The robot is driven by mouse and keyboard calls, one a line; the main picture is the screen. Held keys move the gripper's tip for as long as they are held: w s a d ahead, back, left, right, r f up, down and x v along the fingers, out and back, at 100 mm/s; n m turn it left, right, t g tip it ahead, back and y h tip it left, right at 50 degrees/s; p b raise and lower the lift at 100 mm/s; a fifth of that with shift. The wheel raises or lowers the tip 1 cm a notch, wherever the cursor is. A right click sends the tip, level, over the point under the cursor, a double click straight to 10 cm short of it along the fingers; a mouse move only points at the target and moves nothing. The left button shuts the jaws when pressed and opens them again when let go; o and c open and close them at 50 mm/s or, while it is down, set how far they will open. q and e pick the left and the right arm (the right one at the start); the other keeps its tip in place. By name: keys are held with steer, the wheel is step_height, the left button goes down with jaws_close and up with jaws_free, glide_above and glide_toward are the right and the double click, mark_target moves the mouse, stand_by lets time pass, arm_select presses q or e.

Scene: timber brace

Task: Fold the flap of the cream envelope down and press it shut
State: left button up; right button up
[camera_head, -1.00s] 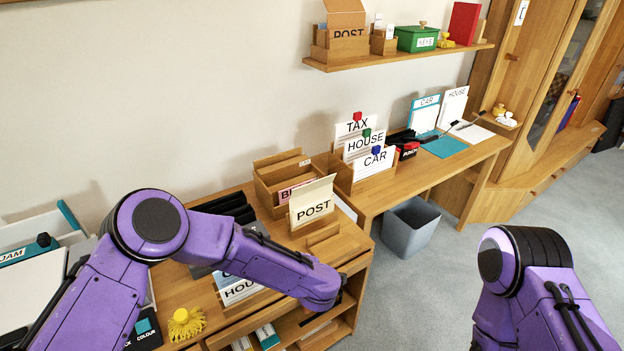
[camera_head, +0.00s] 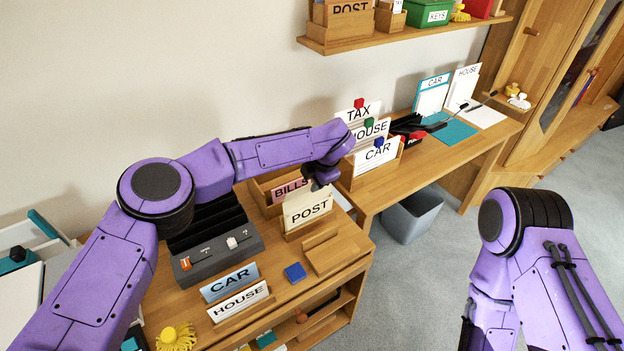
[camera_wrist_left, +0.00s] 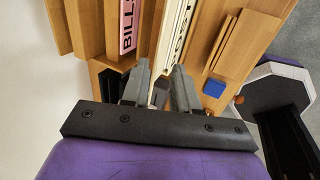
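The cream envelope (camera_head: 305,211), marked POST, stands upright in a slotted wooden holder near the back right of the desk. My left gripper (camera_head: 322,180) is at its top edge, covering the upper right part of the envelope. In the left wrist view the gripper's fingers (camera_wrist_left: 161,80) are apart with nothing held between them. The cream edge of the envelope (camera_wrist_left: 172,45) lies just beyond the fingertips. The flap is partly hidden, and I cannot tell its angle or whether a finger touches it. My right arm shows at the right, but its gripper is out of view.
A wooden box with a BILLS card (camera_head: 290,190) stands close behind the envelope. A grey bin (camera_head: 412,216) stands on the floor.

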mark_target(310, 185)
arm_select(q)
steer(key=x, duration=0.4)
steer(key=shift+w+f, duration=0.1)
steer(key=shift+w, duration=0.35)
steer(key=shift+w+f, duration=0.3)
steer(key=shift+s+r, duration=0.25)
steer(key=shift+s, duration=0.05)
steer(key=shift+s+r, duration=0.15)
jaws_close()
arm_select(e)
steer(key=shift+w+a+r, duration=0.1)
steer(key=shift+w+r, duration=0.15)
steer(key=shift+r, duration=0.2)
steer(key=shift+f, duration=0.1)
